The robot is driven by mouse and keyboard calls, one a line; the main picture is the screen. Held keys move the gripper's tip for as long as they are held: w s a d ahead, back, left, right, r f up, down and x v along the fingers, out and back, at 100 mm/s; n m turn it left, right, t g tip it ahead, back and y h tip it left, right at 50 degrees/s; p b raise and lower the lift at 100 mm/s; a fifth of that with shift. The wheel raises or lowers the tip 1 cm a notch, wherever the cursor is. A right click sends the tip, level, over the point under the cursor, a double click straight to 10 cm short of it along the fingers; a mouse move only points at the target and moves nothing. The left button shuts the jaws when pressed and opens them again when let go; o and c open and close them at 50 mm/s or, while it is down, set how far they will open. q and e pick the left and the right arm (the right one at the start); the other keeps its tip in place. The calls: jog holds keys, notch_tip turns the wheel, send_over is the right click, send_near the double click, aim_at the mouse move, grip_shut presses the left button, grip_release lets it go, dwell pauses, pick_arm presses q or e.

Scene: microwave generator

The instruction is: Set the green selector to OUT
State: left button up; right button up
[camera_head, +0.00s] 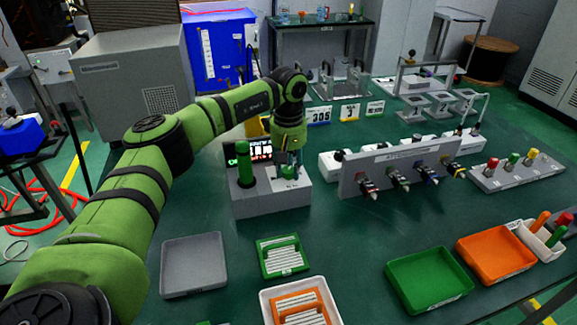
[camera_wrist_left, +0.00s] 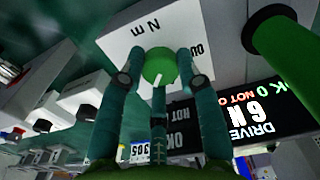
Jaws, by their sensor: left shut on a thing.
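The green selector (camera_head: 288,171) sits on top of a grey box (camera_head: 262,205) left of the middle of the table. In the left wrist view the selector (camera_wrist_left: 158,68) is a round green knob with a white pointer mark at its lower edge. It sits on a white plate (camera_wrist_left: 118,48) with partly hidden lettering. My left gripper (camera_head: 289,160) is over the knob, its fingers closed around it. In the left wrist view the fingers (camera_wrist_left: 158,60) touch the knob from both sides. My right gripper is not in view.
An upright green cylinder (camera_head: 245,165) stands on the box left of the selector, near a lit display (camera_head: 260,150). A panel with several connectors (camera_head: 400,165) is to the right. Trays lie in front, including a grey tray (camera_head: 193,265) and a green tray (camera_head: 428,282).

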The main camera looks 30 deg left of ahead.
pick_arm(q)
jog(key=shift+s+d+f+n, duration=0.15)
jog(key=shift+d+n, duration=0.05)
jog(key=shift+n, duration=0.2)
jog(key=n+p, duration=0.1)
jog(key=n, duration=0.1)
jog(key=shift+n+p, duration=0.35)
jog(key=shift+n, duration=0.05)
jog(key=n+p, duration=0.1)
jog(key=n, duration=0.2)
jog(key=shift+n, duration=0.3)
jog(key=n+p, duration=0.1)
jog(key=n, duration=0.2)
jog(key=shift+n, duration=0.4)
jog(key=n+p, duration=0.1)
jog(key=n, duration=0.5)
jog(key=shift+p, duration=0.4)
jog(key=n+p, duration=0.1)
jog(key=n, duration=0.5)
jog(key=shift+w+p, duration=0.2)
jog(key=shift+p, duration=0.1)
jog(key=shift+n, duration=0.4)
jog(key=o, duration=1.1)
jog(key=shift+w, duration=0.15)
